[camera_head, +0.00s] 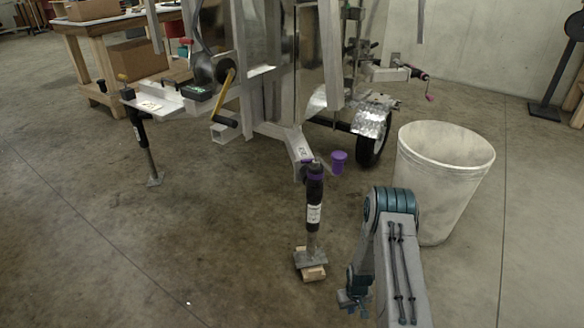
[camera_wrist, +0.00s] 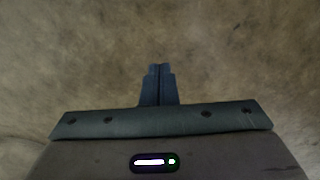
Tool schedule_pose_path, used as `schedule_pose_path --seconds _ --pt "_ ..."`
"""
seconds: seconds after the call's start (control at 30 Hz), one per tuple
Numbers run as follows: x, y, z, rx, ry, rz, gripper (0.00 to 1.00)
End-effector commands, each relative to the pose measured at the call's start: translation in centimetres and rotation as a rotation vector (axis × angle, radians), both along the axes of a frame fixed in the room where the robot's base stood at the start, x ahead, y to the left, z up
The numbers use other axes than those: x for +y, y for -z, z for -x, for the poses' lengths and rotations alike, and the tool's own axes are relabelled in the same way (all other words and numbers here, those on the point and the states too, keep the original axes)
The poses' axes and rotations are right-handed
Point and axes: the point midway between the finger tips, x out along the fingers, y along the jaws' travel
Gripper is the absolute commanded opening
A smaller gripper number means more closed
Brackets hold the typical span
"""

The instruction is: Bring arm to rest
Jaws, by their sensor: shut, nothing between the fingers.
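My arm shows at the lower right of the head view, folded at its teal elbow joint with the forearm hanging down. My gripper (camera_head: 352,302) is low over the concrete floor, to the right of the trailer jack's foot and apart from it. In the wrist view my gripper (camera_wrist: 158,68) points at bare floor (camera_wrist: 60,60). Its two fingers are together, with nothing between them.
A black trailer jack (camera_head: 314,205) stands on a wooden block (camera_head: 313,273) left of my arm. A large whitish bin (camera_head: 445,170) stands close behind and right of my elbow. The aluminium trailer (camera_head: 280,130) is behind. Floor at the left front is clear.

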Motion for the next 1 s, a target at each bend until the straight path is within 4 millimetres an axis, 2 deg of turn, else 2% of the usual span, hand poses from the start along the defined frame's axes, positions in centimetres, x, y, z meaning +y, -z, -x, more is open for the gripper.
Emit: schedule_pose_path --seconds 0.07,0.27,0.47,0.57,0.67,0.77,0.8,1.0 --pt "0.0 -0.6 -0.2 -0.003 0.000 0.000 0.00" --pt "0.0 -4.9 -1.1 -0.013 0.007 0.007 0.00" --pt "0.1 -10.0 -2.0 -0.024 0.016 0.013 0.00" --pt "0.1 -13.3 -2.5 -0.031 0.023 0.016 0.00" --pt "0.2 -17.4 -2.9 -0.041 0.030 0.021 0.00" --pt "0.4 -23.0 -3.3 -0.055 0.039 0.026 0.00" --pt "0.5 -25.6 -3.3 -0.062 0.044 0.029 0.00" --pt "1.1 -37.7 -2.5 -0.090 0.071 0.035 0.00"
